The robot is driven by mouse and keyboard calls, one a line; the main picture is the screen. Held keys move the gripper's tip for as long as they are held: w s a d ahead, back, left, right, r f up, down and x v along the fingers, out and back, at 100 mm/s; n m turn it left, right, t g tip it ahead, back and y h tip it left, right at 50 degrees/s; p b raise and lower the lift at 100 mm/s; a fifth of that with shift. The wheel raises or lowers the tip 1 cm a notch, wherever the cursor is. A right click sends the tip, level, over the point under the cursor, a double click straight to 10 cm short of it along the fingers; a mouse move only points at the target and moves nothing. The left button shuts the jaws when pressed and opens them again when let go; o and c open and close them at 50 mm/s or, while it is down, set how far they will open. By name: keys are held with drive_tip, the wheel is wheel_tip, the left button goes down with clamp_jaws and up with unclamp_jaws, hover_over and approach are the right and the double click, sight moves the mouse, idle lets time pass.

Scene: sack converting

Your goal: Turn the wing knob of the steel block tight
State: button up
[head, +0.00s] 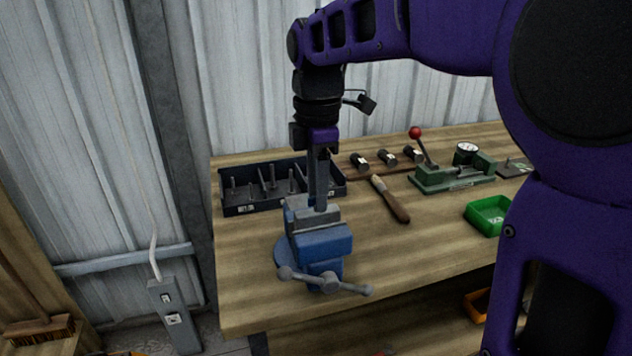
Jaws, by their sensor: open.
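A blue bench vise (325,243) stands near the front left of the workbench. Grey metal (312,218) shows at its jaws; it may be the steel block, but I cannot separate it clearly from the jaws. I cannot make out the wing knob, which may be hidden by my fingers. My gripper (319,203) points straight down over the vise, its fingers at the height of the jaw tops. It is open; the fingers overlap in this view, so I cannot tell whether anything is between them.
A dark tray with upright pegs (240,209) stands behind the vise. A brush with a wooden handle (392,202) lies to the right. A green fixture with a red-knobbed lever (447,180) and a green bin (488,215) are further right. The vise's handle (335,284) juts out in front.

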clamp_jaws()
drive_tip(key=shift+m+p, duration=0.3)
drive_tip(key=m+p, duration=0.2)
drive_tip(key=m, duration=0.1)
drive_tip(key=shift+r+m+p, duration=0.15)
drive_tip(key=shift+m+p, duration=0.15)
drive_tip(key=m+p, duration=0.3)
drive_tip(key=m, duration=0.3)
drive_tip(key=m+p, duration=0.2)
drive_tip(key=m, duration=0.4)
drive_tip(key=shift+m, duration=0.4)
drive_tip(key=m, duration=0.3)
drive_tip(key=shift+p, duration=0.4)
drive_tip(key=shift+m+p, duration=0.35)
drive_tip(key=shift+m, duration=1.65)
